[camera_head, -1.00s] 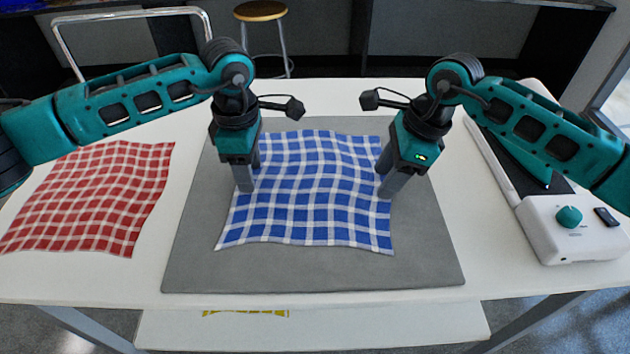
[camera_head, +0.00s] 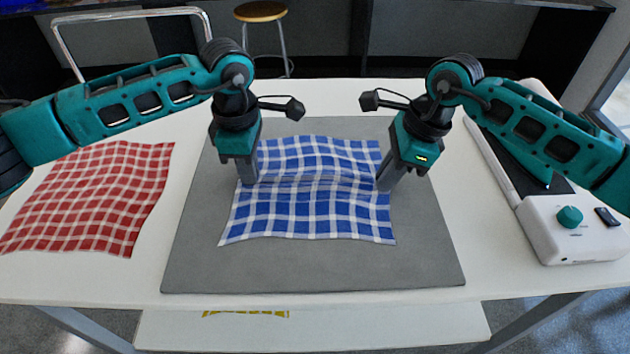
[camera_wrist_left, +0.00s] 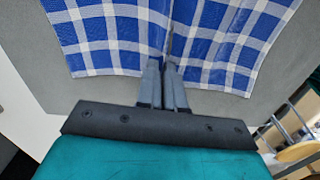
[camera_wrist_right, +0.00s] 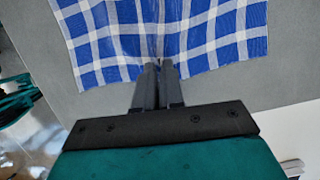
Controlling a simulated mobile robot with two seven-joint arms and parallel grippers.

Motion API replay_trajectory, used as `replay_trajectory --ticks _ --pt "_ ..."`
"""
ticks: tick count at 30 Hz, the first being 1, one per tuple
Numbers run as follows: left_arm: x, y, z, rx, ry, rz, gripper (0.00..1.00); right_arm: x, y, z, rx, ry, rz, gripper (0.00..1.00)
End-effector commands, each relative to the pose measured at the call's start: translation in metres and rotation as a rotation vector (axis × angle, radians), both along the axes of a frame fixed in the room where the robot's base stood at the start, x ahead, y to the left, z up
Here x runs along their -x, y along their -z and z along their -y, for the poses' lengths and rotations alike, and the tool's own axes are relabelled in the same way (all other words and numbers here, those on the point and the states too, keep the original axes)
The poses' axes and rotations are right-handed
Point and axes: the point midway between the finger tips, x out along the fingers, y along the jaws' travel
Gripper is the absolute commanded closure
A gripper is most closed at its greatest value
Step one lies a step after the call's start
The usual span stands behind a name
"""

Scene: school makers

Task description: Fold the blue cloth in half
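The blue and white checked cloth (camera_head: 310,213) lies on a grey mat (camera_head: 315,275), with a raised crease running across its middle from side to side. My left gripper (camera_head: 247,180) is at the cloth's left edge, and my right gripper (camera_head: 384,185) is at its right edge. In the left wrist view the fingers (camera_wrist_left: 167,68) are close together on a pinched fold of the cloth (camera_wrist_left: 110,30). In the right wrist view the fingers (camera_wrist_right: 158,68) also pinch the cloth (camera_wrist_right: 110,40), with folds spreading from the tips.
A red checked cloth (camera_head: 95,195) lies on the white table (camera_head: 100,280) at the left. A white device with a teal knob (camera_head: 570,217) stands at the right. The front part of the mat is clear. A stool (camera_head: 260,12) stands behind the table.

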Motion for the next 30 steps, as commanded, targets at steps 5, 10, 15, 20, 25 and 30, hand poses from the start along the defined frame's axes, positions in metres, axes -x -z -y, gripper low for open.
replay_trajectory --ticks 5,10,15,20,25,30 --pt "0.001 0.001 -0.001 -0.002 0.0 -0.003 1.0 0.0 0.001 0.0 0.002 0.001 0.0 1.0" --pt "0.001 0.001 -0.001 -0.002 0.0 -0.003 1.0 0.0 0.001 0.001 0.002 0.001 0.0 1.0" --pt "0.001 0.002 -0.001 -0.002 0.0 -0.003 1.0 0.0 0.001 0.001 0.002 0.001 0.0 1.0" --pt "0.001 0.001 -0.001 -0.003 0.0 -0.004 1.0 0.0 0.001 0.001 0.002 0.001 0.0 1.0" --pt "0.001 -0.003 -0.001 -0.002 0.0 -0.003 1.0 0.0 -0.003 0.001 0.002 0.001 0.0 1.0" --pt "0.0 -0.014 -0.001 -0.002 0.0 -0.002 1.0 0.0 -0.015 0.001 0.001 0.001 0.0 1.0"
